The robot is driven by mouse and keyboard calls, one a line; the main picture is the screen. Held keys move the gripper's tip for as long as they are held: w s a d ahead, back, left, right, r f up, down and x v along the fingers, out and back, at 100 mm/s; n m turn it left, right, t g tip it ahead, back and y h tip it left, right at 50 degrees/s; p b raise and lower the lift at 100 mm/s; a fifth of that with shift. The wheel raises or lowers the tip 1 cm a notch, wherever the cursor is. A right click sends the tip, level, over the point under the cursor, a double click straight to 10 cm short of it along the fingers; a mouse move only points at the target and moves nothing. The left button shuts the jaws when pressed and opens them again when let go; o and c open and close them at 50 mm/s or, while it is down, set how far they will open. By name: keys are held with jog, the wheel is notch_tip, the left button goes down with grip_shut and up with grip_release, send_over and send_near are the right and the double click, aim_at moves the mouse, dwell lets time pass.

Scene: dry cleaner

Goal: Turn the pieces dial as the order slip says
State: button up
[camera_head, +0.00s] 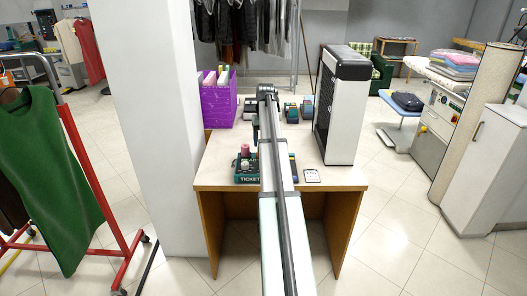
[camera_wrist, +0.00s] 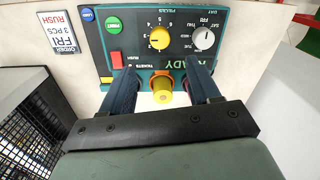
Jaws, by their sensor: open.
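The ticket machine's dark panel (camera_wrist: 142,55) shows upside down in the wrist view. Its yellow pieces dial (camera_wrist: 160,38) sits among small numbers, and a white day dial (camera_wrist: 204,39) is to its right. I cannot read the pieces dial's setting surely. The order slip (camera_wrist: 58,32) reads FRI, 3 PCS, RUSH; it also lies on the table in the head view (camera_head: 312,175). My gripper (camera_wrist: 163,78) is open, its fingers below the dials in the picture, either side of a yellow-topped cylinder (camera_wrist: 163,97), not gripping it. The head view shows the machine (camera_head: 246,177) partly behind my arm.
The table front (camera_head: 225,182) is partly clear.

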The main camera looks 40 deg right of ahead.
jog(key=shift+r, duration=1.75)
jog(key=w+a+f+n, duration=0.1)
jog(key=a+f+n, duration=0.1)
jog(key=a+f, duration=0.95)
jog(key=w+a+f+n, duration=0.1)
jog(key=a+f, duration=0.8)
jog(key=a, duration=0.6)
jog(key=s+a+f+n, duration=0.1)
jog(key=s+a+f, duration=0.45)
jog(key=a, duration=0.35)
jog(key=s+a+f+n, duration=0.2)
jog(key=s+a+f, duration=0.35)
jog(key=a, duration=0.45)
jog(key=s+a+f+n, duration=0.1)
jog(key=s+a+f, duration=0.4)
jog(key=a, duration=0.4)
jog(key=s+f+g, duration=0.3)
jog(key=s+f, duration=0.7)
jog(key=s, duration=0.4)
jog(key=s+f+g, duration=0.4)
jog(key=s+f, duration=0.7)
jog(key=s, duration=0.3)
jog(key=shift+s, duration=0.25)
